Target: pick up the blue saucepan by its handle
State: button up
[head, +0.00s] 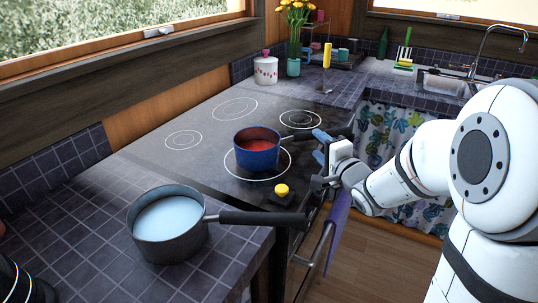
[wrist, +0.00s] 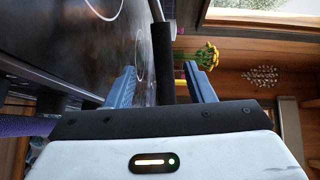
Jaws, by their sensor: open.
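The blue saucepan (head: 256,156) stands upright on the front part of the dark hob, with something red inside. Its black handle (head: 342,131) points right, toward my arm, and passes by my fingers. My gripper (head: 319,146) is open at the handle, right of the pan body. In the wrist view the dark handle (wrist: 161,60) stands between the two blue fingers of my gripper (wrist: 158,69), with a visible gap on either side. The pan body is hardly visible in the wrist view.
A grey saucepan (head: 150,236) with pale liquid stands on the tiled counter, its black handle pointing right. A yellow-topped black object (head: 282,190) sits near the hob's front edge. A purple cloth (head: 338,228) hangs at the oven rail. A canister (head: 265,70) and flowers (head: 295,18) stand behind.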

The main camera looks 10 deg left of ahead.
jog(key=shift+w+a+f+y, duration=0.1)
jog(key=shift+w+a+y, duration=0.1)
jog(key=shift+a+y, duration=0.35)
jog(key=x, duration=0.7)
jog(key=shift+w+a+b, duration=0.15)
jog(key=shift+b, duration=0.15)
grip_shut()
